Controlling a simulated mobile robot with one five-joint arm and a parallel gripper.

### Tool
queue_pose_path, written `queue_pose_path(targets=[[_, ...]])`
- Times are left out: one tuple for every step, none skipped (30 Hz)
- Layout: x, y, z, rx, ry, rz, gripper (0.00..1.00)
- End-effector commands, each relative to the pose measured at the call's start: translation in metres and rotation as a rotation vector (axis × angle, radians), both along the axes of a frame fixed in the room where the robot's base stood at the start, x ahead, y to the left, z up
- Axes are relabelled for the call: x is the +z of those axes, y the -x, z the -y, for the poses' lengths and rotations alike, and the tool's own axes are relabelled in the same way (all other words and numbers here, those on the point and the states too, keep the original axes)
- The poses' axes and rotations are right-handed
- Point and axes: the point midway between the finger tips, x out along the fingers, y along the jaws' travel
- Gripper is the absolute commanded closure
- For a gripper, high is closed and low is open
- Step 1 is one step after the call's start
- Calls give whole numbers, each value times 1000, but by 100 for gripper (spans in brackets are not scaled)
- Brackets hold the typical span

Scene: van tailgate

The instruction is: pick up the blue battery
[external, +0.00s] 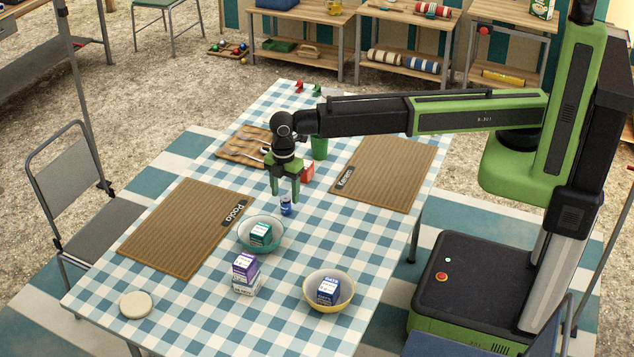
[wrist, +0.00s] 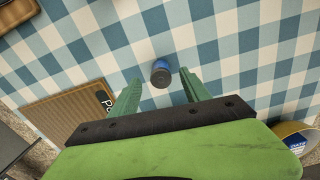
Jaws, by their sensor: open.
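The blue battery (external: 286,206) stands upright on the blue-and-white checked tablecloth, near the middle of the table. In the wrist view the battery (wrist: 161,74) shows its dark round end and blue side, between and a little beyond the fingertips. My gripper (external: 285,196) points down above and close to the battery, with its green fingers apart and nothing between them. The fingers (wrist: 158,84) also show spread in the wrist view. I cannot tell the exact height gap.
A teal bowl (external: 279,244) with a green box stands just in front of the battery. Purple and white boxes (external: 245,270) and a yellow bowl (external: 347,302) are nearer. Brown mats lie left (external: 160,245) and right (external: 405,185). A red box (external: 308,172) and green cup (external: 320,150) stand behind.

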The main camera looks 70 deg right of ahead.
Motion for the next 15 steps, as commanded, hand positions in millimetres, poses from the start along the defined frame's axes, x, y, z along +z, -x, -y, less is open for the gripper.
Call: queue_pose_path(targets=[[-15, 0, -1, 0, 0, 0, 45], [-20, 1, -1, 0, 0, 0, 45], [-28, 1, -1, 0, 0, 0, 45], [-33, 1, -2, 0, 0, 0, 45], [-38, 1, -2, 0, 0, 0, 45], [-43, 1, -2, 0, 0, 0, 45], [-46, 1, -2, 0, 0, 0, 45], [-47, 1, -2, 0, 0, 0, 45], [-47, 1, -2, 0, 0, 0, 45], [-46, 1, -2, 0, 0, 0, 45], [-45, 1, -1, 0, 0, 0, 45], [-44, 1, -1, 0, 0, 0, 45], [-43, 1, -1, 0, 0, 0, 45], [-43, 1, -1, 0, 0, 0, 45], [-43, 1, -1, 0, 0, 0, 46]])
